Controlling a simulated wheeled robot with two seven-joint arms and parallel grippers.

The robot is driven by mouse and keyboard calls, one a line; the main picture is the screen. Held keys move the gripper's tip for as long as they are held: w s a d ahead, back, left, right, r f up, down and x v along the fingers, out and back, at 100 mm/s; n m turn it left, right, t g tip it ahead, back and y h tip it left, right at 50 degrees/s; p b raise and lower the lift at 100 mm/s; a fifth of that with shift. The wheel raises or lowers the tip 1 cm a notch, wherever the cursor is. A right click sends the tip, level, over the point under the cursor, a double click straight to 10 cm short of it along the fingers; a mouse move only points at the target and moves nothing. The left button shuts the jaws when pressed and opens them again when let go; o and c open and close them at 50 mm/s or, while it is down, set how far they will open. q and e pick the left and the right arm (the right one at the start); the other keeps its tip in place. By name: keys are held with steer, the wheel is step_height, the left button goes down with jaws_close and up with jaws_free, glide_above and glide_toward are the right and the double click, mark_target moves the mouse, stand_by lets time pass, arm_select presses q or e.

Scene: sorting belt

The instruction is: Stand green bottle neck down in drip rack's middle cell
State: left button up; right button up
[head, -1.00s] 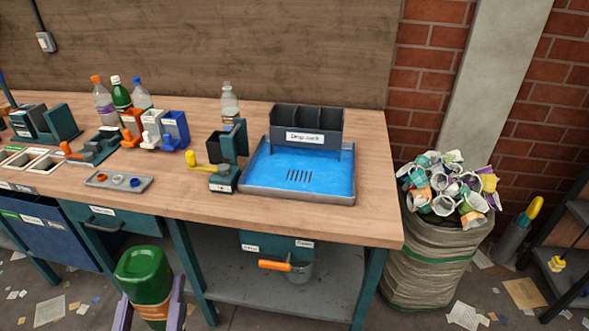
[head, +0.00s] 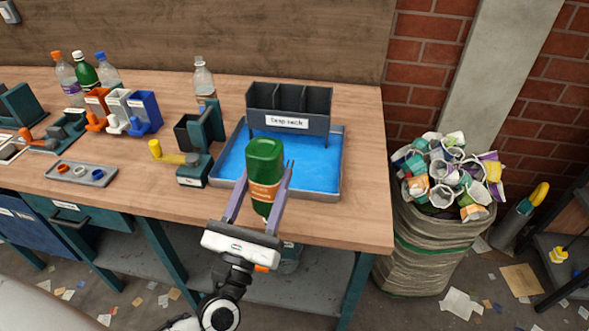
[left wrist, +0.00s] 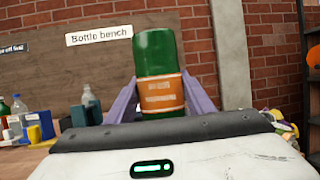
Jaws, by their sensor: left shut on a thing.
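My left gripper (head: 257,193) is shut on the green bottle (head: 264,160), which has an orange label. The bottle's broad flat end is up; its lower end and neck are not clearly visible. In the head view it overlaps the front part of the blue tray, in front of the rack. The left wrist view shows the bottle (left wrist: 154,53) between the purple fingers (left wrist: 160,100). The drip rack (head: 288,123) stands at the back of the tray, with three dark cells side by side that look empty. My right gripper is not in view.
The grey-rimmed tray (head: 341,165) has a blue floor. Left of it stands a teal device (head: 195,172) with a yellow handle. A clear bottle (head: 204,82) stands behind. Coloured bins and several bottles are further left. A full waste sack (head: 440,250) stands right of the bench.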

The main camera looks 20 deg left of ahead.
arm_select(q)
steer(key=w+a+r+n+y+b, duration=0.1)
steer(key=w+a+r+y, duration=0.15)
steer(key=w, duration=0.55)
steer(key=w+a+r+n+y+b, duration=0.1)
steer(key=w+a+r, duration=0.3)
steer(key=w, duration=0.4)
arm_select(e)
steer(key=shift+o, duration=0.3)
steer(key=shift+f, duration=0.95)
arm_select(q)
step_height(320, 180, down, 9)
steer(key=b, duration=0.2)
steer(key=shift+w+a+g, duration=0.2)
steer(key=shift+w+g, duration=0.1)
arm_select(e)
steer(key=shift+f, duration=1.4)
arm_select(q)
steer(key=shift+h, duration=0.25)
steer(key=shift+f+b, duration=0.2)
steer(key=shift+b, duration=0.2)
steer(key=o, duration=1.1)
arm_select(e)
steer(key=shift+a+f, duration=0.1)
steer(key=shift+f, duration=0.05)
arm_select(q)
steer(key=shift+r, duration=0.1)
